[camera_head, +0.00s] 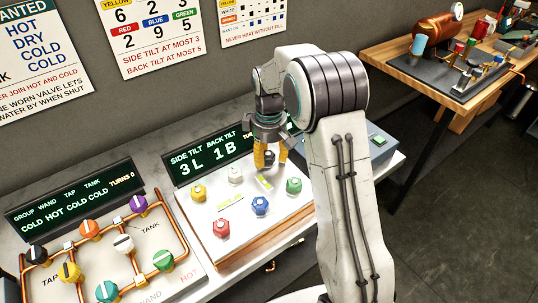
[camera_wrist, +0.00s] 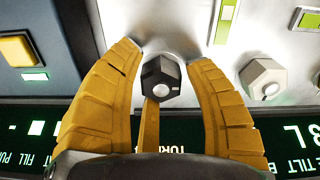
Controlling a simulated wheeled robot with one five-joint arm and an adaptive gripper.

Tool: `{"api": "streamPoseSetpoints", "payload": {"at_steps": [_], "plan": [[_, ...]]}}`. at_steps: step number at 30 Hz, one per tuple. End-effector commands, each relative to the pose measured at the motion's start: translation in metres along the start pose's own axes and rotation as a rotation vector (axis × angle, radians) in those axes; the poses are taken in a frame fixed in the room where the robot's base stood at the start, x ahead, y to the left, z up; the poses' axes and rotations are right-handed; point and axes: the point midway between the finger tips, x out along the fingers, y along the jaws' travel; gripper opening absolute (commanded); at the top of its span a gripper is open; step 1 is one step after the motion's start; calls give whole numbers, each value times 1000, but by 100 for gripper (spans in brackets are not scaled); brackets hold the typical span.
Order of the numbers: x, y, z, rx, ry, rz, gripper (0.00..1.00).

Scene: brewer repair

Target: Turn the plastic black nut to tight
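The black nut (camera_wrist: 162,80) is a faceted knob with a pale dot on its face, on a light metal panel. In the wrist view it sits between the two yellow fingers of my gripper (camera_wrist: 166,60). The fingers are open, one on each side, with a small gap to the nut on both sides. In the head view my gripper (camera_head: 271,160) points down at the back of the panel (camera_head: 238,240), and the nut (camera_head: 269,157) is mostly hidden by the fingers.
White (camera_head: 235,174), yellow (camera_head: 198,192), red (camera_head: 221,228), blue (camera_head: 260,205) and green (camera_head: 294,186) nuts stand on the same panel. The display (camera_head: 208,155) behind reads 3 L and 1 B; its turns part is hidden. A pipe board (camera_head: 205,279) lies at left.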

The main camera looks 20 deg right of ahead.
Motion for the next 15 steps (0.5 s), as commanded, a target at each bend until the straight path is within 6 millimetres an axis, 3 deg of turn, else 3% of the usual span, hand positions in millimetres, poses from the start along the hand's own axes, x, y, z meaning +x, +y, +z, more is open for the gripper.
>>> {"api": "streamPoseSetpoints", "payload": {"at_steps": [15], "plan": [[1, -1, 1, 0, -4, -3, 5]]}}
